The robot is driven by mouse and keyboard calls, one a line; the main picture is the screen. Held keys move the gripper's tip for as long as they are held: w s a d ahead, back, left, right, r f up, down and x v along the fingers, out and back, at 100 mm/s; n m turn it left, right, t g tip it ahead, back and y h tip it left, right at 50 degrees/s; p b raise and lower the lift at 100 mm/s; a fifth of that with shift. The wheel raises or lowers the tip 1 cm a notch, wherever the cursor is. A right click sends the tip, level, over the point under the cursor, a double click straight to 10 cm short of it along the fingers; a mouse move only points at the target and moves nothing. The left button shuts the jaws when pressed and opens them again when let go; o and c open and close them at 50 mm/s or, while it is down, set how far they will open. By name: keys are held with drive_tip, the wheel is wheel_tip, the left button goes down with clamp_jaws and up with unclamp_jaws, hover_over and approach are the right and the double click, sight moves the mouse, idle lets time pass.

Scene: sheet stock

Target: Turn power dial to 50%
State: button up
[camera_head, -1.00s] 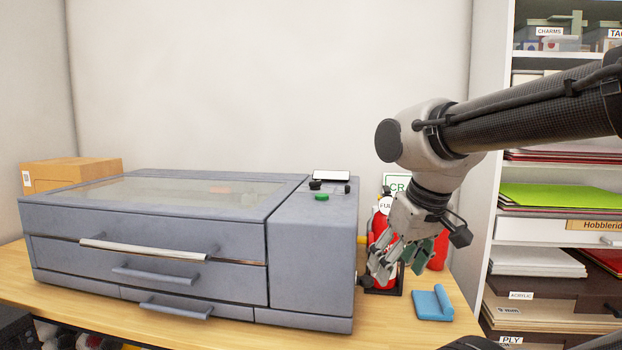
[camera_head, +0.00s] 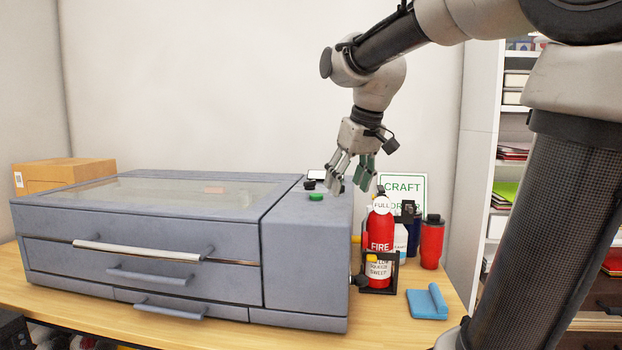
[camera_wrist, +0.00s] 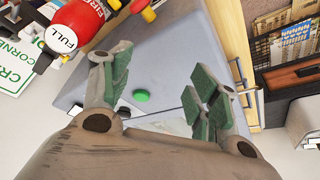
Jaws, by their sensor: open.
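The grey machine (camera_head: 300,245) has a control panel on its top right corner. A small black dial (camera_head: 309,184) sits on this panel beside a green button (camera_head: 316,197) and a small display (camera_head: 317,174). I cannot read any marking or dial setting. My gripper (camera_head: 348,186) points down over the panel's right side, open and empty, right of the dial and partly covering the panel. In the wrist view the green button (camera_wrist: 141,95) shows between the spread fingers (camera_wrist: 157,88); a dark knob (camera_wrist: 122,111) is partly hidden by the left finger.
A red fire extinguisher (camera_head: 380,225), a red tumbler (camera_head: 431,242) and a craft sign (camera_head: 405,187) stand right of the machine. A blue object (camera_head: 427,302) lies on the table near the right edge. A cardboard box (camera_head: 62,173) is behind left.

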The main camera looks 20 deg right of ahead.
drive_tip(key=w+d+r, duration=0.1)
drive_tip(key=w+r, duration=0.2)
drive_tip(key=w, duration=0.6)
drive_tip(key=n, duration=0.1)
approach(311, 181)
drive_tip(key=f, duration=0.1)
drive_tip(key=x, duration=0.7)
drive_tip(key=shift+w+a+f, duration=0.1)
drive_tip(key=shift+w+f, duration=0.15)
drive_tip(key=shift+w, duration=0.2)
drive_tip(key=shift+c, duration=0.2)
drive_tip(key=c, duration=1)
